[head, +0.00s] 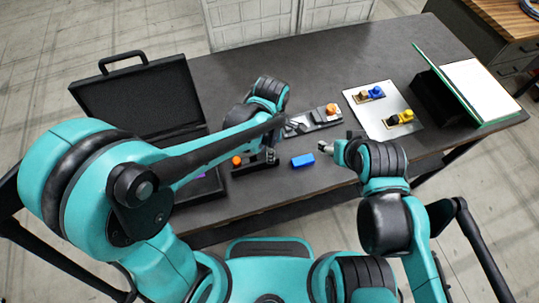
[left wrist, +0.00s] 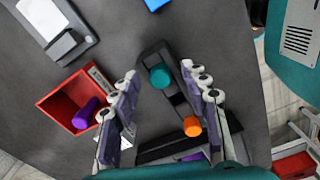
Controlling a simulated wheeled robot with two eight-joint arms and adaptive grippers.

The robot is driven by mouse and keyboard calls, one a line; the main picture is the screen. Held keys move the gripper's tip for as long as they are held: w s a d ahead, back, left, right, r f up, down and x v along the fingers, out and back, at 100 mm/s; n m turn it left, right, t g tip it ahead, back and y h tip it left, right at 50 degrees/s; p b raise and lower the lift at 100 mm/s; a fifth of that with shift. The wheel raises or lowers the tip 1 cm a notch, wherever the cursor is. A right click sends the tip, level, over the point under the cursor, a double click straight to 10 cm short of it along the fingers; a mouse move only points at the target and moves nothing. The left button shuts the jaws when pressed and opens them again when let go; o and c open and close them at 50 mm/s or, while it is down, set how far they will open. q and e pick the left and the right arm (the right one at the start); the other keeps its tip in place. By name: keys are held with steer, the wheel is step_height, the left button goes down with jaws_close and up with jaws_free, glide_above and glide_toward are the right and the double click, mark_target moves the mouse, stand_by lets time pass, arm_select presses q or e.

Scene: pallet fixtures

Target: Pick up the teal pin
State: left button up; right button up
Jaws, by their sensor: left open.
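The teal pin (left wrist: 161,76) stands upright in a dark fixture (left wrist: 150,54) in the left wrist view. My left gripper (left wrist: 158,72) is open, and the pin shows between its two fingertips without either finger touching it. How far the tips are above the pin is hard to tell. In the head view my left gripper (head: 268,156) points down over the fixture, and I cannot make out the teal pin there. An orange pin (left wrist: 192,126) stands in the same fixture, near the right finger. My right gripper (head: 328,147) is right of the blue block, its jaws too small to judge.
A red bin (left wrist: 59,104) holds a purple pin (left wrist: 85,114). A blue block (head: 302,160) lies on the dark table (head: 315,68). An open black case (head: 145,98) stands at left. A pale board (head: 395,122) with small fixtures and a green-edged panel (head: 480,88) are at right.

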arm_select(q)
jaws_close()
stand_by(0.3)
